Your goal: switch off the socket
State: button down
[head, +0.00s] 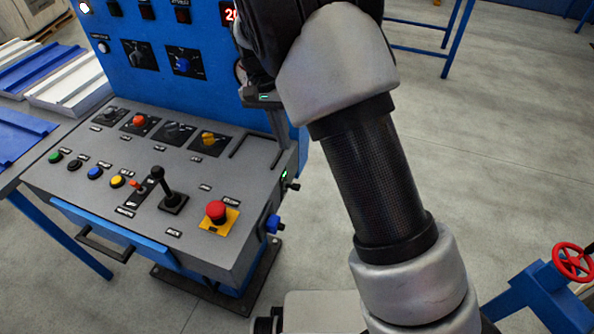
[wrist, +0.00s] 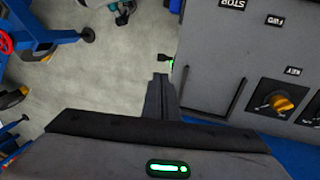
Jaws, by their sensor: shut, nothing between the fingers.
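A blue socket (head: 273,223) sticks out from the right side wall of the grey console (head: 100,180). Above it on the same wall is a small black knob (head: 293,187) beside a lit green lamp (head: 284,175). The knob (wrist: 163,59) and part of the green lamp (wrist: 172,64) also show in the wrist view, just beyond my fingertips. My gripper (wrist: 161,77) is shut and empty, with its fingers pointing toward the knob. In the head view my gripper (head: 283,143) hangs by the console's back right corner, partly behind my arm. I see no contact with the knob.
The console top carries a black lever (head: 166,190), a red emergency button (head: 215,210) and several coloured buttons and dials. A blue upright panel (head: 155,80) stands behind. A red handwheel (head: 572,262) is at right.

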aim_at(298, 186)
jog(key=shift+s+f, duration=0.1)
jog(key=b+x, duration=0.3)
jog(key=x, duration=1)
jog(key=shift+d+f, duration=0.1)
jog(key=shift+f, duration=0.3)
jog(key=y+b, duration=0.1)
jog(key=d+f+t+y+b, duration=0.1)
jog(key=y+b, duration=0.1)
jog(key=shift+s+d+f, duration=0.2)
jog(key=shift+f, duration=0.05)
jog(key=shift+a+r, duration=0.1)
jog(key=shift+r, duration=0.2)
